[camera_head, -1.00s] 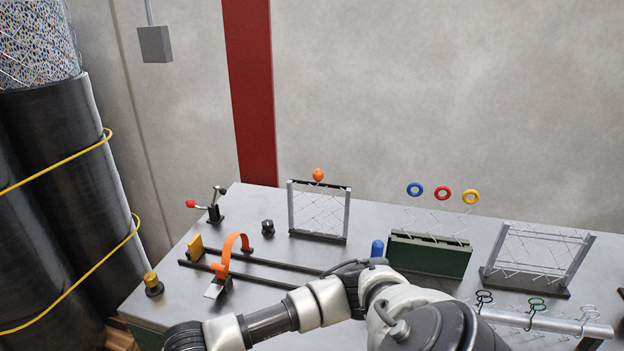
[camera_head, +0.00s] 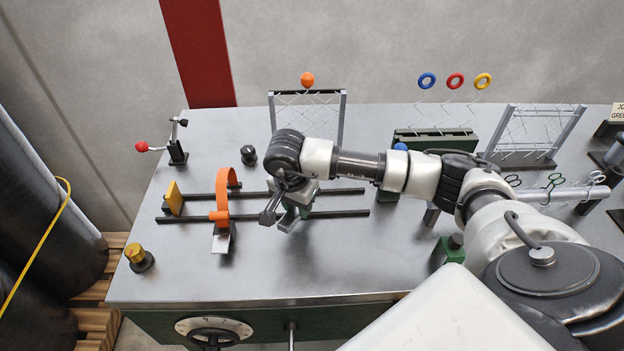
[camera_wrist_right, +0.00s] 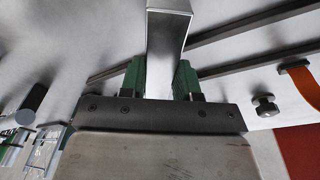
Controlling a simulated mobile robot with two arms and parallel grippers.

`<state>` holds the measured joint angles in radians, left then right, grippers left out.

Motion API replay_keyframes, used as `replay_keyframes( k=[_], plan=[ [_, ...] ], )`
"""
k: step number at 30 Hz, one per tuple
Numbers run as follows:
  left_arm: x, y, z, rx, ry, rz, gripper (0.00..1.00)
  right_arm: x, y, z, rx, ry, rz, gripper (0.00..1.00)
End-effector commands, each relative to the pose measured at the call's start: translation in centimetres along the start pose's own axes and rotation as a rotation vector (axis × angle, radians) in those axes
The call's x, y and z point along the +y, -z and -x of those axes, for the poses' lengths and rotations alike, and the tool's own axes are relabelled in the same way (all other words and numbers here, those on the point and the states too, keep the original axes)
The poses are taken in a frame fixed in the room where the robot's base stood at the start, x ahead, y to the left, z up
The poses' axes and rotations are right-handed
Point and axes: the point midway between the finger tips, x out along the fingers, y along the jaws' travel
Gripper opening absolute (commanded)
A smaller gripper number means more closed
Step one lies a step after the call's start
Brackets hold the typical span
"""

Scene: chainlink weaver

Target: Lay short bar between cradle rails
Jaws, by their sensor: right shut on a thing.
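Two dark parallel rails (camera_head: 345,213) lie on the metal bench, with an orange strap (camera_head: 222,195) arching over them and a yellow block (camera_head: 173,197) at their left end. My right gripper (camera_head: 297,209) reaches down over the middle of the rails, right of the strap. Its green fingers are shut on a short silver bar, whose end shows in the right wrist view (camera_wrist_right: 167,35) between the fingers. In the head view the bar is mostly hidden by the gripper, and I cannot tell whether it touches the rails. My left gripper is out of view.
A black knob (camera_head: 248,155) and a red-tipped clamp (camera_head: 177,152) stand behind the rails. A yellow-topped button (camera_head: 138,257) is at front left. A wire mesh frame (camera_head: 342,118) and a green holder (camera_head: 436,140) stand behind my arm.

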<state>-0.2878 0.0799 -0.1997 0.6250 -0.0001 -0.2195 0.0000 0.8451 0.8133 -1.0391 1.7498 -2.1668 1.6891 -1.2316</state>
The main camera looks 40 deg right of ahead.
Motion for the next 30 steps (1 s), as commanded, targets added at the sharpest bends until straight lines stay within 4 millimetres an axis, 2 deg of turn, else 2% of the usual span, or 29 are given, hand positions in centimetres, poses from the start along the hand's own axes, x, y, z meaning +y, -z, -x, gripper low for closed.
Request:
replay_keyframes(
  k=[1,6,12,20,30],
  plan=[
    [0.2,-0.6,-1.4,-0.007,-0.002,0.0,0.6,-0.4,1.3,-0.2,0.003,-0.011,-0.135,0.0],
    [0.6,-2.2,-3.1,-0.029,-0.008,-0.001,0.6,-0.9,4.5,0.9,0.0,-0.062,-0.569,0.0],
    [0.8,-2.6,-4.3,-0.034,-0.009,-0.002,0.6,-1.0,6.6,2.0,-0.003,-0.104,-0.887,0.0],
    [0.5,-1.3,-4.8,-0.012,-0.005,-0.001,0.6,-0.9,7.1,2.2,-0.003,-0.119,-0.99,0.0],
    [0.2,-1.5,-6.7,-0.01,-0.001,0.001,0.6,-1.0,6.7,-0.6,-0.004,-0.119,-0.986,0.0]
  ],
)
